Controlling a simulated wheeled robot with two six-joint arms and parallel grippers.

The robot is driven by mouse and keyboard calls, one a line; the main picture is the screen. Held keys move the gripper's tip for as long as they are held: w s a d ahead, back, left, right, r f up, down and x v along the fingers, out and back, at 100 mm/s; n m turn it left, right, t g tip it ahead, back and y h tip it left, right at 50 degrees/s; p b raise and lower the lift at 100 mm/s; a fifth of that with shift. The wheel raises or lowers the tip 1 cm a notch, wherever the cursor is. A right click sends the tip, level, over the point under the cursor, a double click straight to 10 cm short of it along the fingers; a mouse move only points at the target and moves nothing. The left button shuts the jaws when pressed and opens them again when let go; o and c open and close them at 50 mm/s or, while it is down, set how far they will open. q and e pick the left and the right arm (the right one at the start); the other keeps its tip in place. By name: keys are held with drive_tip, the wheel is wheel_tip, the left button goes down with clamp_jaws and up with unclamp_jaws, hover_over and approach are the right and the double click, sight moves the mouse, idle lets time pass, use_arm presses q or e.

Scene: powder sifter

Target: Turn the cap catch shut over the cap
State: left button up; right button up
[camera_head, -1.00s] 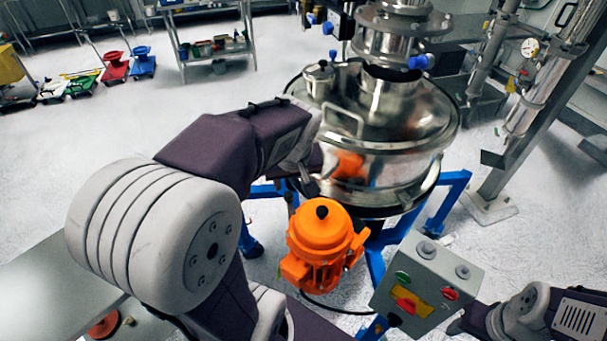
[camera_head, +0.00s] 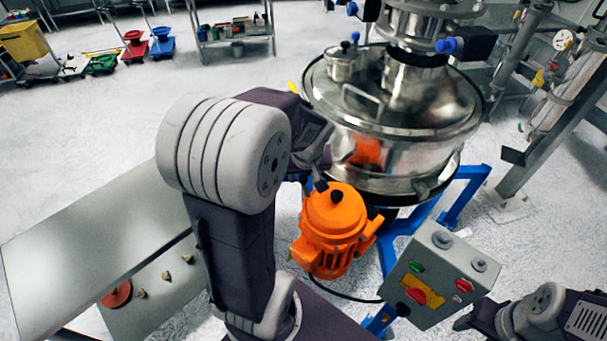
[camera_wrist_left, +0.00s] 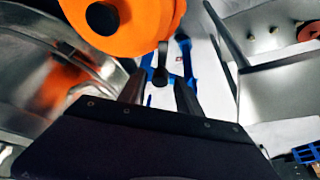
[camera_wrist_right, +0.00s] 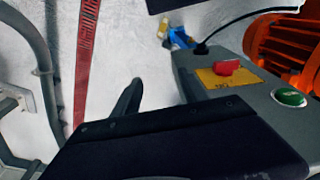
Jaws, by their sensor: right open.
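The steel sifter (camera_head: 425,155) stands at the upper right of the head view. A small round cap (camera_head: 342,66) sits on the left of its lid, with a dark and blue knob piece (camera_head: 347,44) above it. I cannot tell from here which part is the cap catch or how it is turned. My left gripper (camera_head: 318,184) is beside the top of the orange motor, below and away from the cap. My right gripper (camera_wrist_right: 128,98) is open beside the control box, with one finger showing.
The orange motor (camera_head: 336,225) and the grey control box (camera_head: 437,280) stand in front of the sifter on a blue frame (camera_head: 462,208). A steel table (camera_head: 90,245) is at the left. A steel post (camera_head: 540,130) rises at the right.

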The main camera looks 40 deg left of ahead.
use_arm(q)
clamp_jaws()
drive_tip(key=shift+w+f+n+b, duration=0.15)
drive_tip(key=shift+f+n+b, duration=0.2)
drive_tip(key=shift+n+b, duration=0.6)
drive_tip(key=shift+d+r+n+g+y+b, duration=0.1)
drive_tip(key=shift+r+n+g+y+b, duration=0.15)
drive_tip(key=shift+n+g+y+b, duration=0.3)
drive_tip(key=shift+r, duration=0.1)
drive_tip(key=shift+h, duration=0.25)
drive_tip(key=shift+o, duration=1.2)
unclamp_jaws()
